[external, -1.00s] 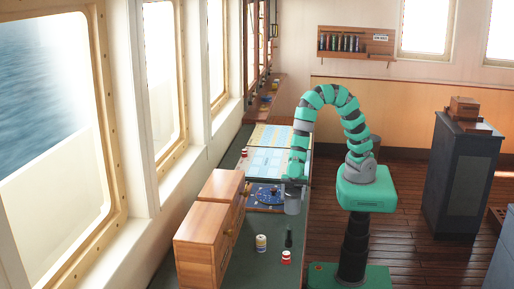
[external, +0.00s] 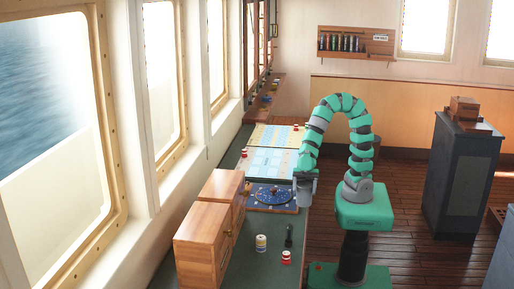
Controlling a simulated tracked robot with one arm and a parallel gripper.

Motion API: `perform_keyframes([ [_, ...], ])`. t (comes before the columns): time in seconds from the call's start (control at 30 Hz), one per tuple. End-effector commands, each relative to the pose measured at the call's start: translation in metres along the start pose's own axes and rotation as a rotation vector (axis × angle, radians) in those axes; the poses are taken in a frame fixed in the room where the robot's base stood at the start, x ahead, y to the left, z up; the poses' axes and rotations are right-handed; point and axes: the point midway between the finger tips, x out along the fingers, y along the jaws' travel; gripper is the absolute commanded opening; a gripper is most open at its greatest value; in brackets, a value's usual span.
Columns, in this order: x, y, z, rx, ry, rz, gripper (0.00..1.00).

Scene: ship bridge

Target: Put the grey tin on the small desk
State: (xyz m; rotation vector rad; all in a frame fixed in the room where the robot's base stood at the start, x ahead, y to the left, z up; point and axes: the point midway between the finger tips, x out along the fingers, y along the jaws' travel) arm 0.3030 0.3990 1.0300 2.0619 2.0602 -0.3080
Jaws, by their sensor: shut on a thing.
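The grey tin (external: 306,195) hangs in my gripper (external: 305,181), which is shut on it. The tin is upright and shows at the right edge of the long green counter (external: 255,226); its height above the counter is hard to tell. My gripper points down, and its fingers are small and partly hidden. A dark grey cabinet-like stand (external: 460,185) is at the right, across the wooden floor. I cannot tell whether it is the small desk. Another grey piece of furniture (external: 503,262) is cut off at the lower right.
The counter bears wooden drawers (external: 202,245), a chart (external: 268,160), a blue round instrument (external: 272,195), a cream jar (external: 261,243), a dark upright item (external: 289,236) and a red-and-white tin (external: 286,257). A wooden box (external: 463,107) sits on the stand. Floor between is clear.

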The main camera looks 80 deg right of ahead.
Motion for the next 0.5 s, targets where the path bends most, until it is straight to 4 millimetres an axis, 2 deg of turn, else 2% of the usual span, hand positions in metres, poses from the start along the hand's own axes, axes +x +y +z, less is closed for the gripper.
perform_keyframes([
  [0.3,-0.015,-0.012,0.004,-0.002,-0.002,0.001,0.3],
  [0.5,-0.019,-0.011,0.003,0.004,-0.002,0.005,0.3],
])
